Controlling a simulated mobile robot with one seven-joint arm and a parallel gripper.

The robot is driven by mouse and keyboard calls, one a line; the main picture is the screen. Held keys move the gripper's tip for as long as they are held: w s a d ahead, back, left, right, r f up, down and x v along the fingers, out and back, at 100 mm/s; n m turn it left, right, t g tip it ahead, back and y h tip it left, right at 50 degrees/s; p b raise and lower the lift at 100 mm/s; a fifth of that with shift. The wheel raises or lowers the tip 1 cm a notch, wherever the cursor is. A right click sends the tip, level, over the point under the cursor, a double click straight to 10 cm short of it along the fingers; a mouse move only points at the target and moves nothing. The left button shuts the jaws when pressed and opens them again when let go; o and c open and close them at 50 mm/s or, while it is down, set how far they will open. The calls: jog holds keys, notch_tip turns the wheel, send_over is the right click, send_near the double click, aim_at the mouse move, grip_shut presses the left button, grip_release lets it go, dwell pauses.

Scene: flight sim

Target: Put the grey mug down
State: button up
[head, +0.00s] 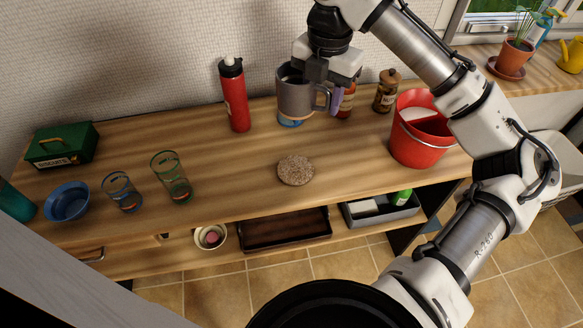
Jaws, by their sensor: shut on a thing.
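The grey mug (296,98) is upright near the back of the wooden counter, right of the red bottle. My gripper (318,80) comes down from above and is shut on the mug at its rim and handle side. The mug's handle (324,98) points right. A blue object (290,122) shows just below the mug and is mostly hidden by it. I cannot tell whether the mug touches it or hangs above the counter.
The red bottle (235,97) stands left of the mug. Brown bottles (385,92) and a red bucket (418,145) stand right. A round cork mat (296,170) lies in front. Glasses (171,178), a blue bowl (67,202) and a green tin (62,147) are left. Counter around the mat is clear.

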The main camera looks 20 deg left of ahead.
notch_tip(320, 180, down, 20)
jog(key=shift+s+r+p, duration=0.1)
jog(key=shift+p, duration=0.95)
jog(key=shift+f, duration=0.3)
jog(key=o, duration=1.1)
jog(key=shift+r, duration=0.2)
